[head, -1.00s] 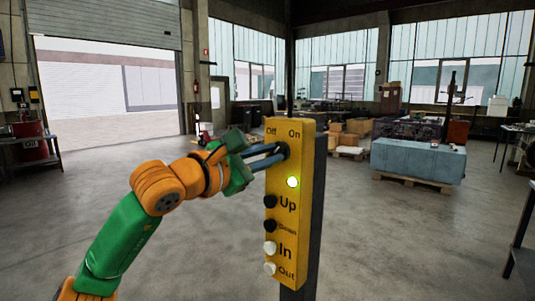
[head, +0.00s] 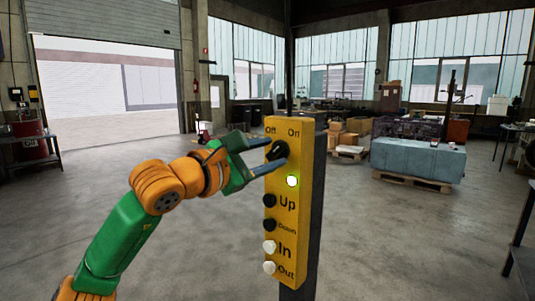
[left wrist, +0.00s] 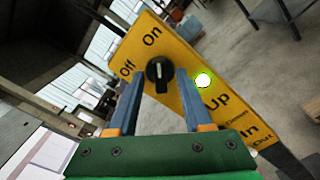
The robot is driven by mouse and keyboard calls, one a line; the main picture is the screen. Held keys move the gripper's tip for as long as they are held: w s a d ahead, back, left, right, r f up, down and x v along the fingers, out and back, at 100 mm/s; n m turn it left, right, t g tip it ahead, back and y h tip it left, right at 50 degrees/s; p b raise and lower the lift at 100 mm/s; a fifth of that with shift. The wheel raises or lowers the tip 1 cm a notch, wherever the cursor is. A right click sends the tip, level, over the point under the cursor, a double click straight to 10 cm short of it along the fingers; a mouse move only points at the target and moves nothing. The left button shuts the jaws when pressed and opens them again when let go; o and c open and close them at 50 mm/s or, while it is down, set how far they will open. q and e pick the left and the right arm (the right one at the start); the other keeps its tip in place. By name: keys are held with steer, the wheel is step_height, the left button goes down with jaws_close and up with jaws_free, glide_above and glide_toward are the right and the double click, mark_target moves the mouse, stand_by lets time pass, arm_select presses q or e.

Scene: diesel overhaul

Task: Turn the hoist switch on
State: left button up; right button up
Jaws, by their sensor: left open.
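The yellow hoist control box (head: 302,230) stands on a dark post in the middle of the head view. Its black rotary switch (head: 277,150) sits near the top, under the labels Off and On. In the left wrist view the switch (left wrist: 159,74) has its white mark pointing up the panel, toward the On side. A green lamp (head: 292,181) below the switch is lit. My left gripper (head: 276,152) is open, with its two fingers apart at the switch, one on each side in the head view. Whether the fingers touch it I cannot tell. My right gripper is not in view.
Below the lamp are the black Up button (head: 269,200), a black Down button and white In and Out buttons. A blue-covered block (head: 415,160) on a pallet stands at the back right. The floor around the post is clear.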

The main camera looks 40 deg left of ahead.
arm_select(q)
steer(key=s+b, duration=0.3)
steer(key=s, duration=0.4)
steer(key=shift+a, duration=0.3)
